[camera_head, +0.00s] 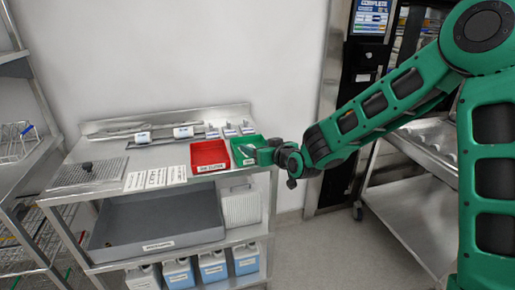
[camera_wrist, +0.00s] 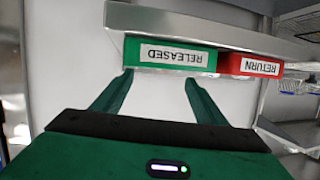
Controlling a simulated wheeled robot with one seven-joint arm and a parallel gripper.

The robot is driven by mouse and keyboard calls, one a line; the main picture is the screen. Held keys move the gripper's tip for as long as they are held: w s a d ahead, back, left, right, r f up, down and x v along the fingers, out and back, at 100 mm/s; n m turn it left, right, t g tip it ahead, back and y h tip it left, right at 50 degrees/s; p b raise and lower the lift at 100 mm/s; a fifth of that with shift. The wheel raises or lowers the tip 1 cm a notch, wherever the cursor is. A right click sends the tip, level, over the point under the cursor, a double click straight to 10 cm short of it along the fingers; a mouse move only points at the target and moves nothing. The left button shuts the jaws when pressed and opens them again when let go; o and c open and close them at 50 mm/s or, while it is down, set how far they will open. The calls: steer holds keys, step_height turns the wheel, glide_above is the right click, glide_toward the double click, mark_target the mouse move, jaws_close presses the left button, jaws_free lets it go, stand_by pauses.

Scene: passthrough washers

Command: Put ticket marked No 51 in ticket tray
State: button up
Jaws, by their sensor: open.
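My gripper (camera_wrist: 159,80) is open and empty, its two green fingers spread. In the wrist view it points at the front of a green tray (camera_wrist: 132,55) with an upside-down RELEASED label. In the head view my gripper (camera_head: 266,157) is at the right front of that green tray (camera_head: 240,146), on the bench's right end. Several small pale ticket-like pieces (camera_head: 229,130) stand in a row behind the trays. Three printed white sheets (camera_head: 155,178) lie left of the trays. No number 51 is legible, and I cannot tell which container is the ticket tray.
A red tray (camera_head: 208,153) is beside the green one; its label reads RETURN in the wrist view (camera_wrist: 228,62). The steel bench (camera_head: 128,158) holds a perforated plate (camera_head: 88,172) at left. A grey bin (camera_head: 155,217) is below. Right of the bench is open floor (camera_head: 315,250).

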steer(key=v, duration=1)
steer(key=s+d+f+m+g+h, duration=0.1)
steer(key=s+d+m+g+h, duration=0.2)
steer(key=d, duration=0.6)
steer(key=s+d+f+g+h, duration=0.15)
steer(key=s+d, duration=0.35)
steer(key=d, duration=0.5)
steer(key=s+d+f+m+g+h, duration=0.15)
steer(key=s+d+h, duration=0.25)
steer(key=d, duration=0.5)
steer(key=s+d+r+m+g+y, duration=0.1)
steer(key=s+d+m+g, duration=0.2)
steer(key=s, duration=1)
steer(key=s+d+r+m+g, duration=0.1)
steer(key=s+d+m+g, duration=0.2)
steer(key=s, duration=1)
steer(key=d+m, duration=0.1)
steer(key=d, duration=0.1)
steer(key=shift+d+g+y, duration=0.3)
steer(key=shift+g+y, duration=0.05)
steer(key=shift+g, duration=0.05)
steer(key=shift+s+r, duration=0.1)
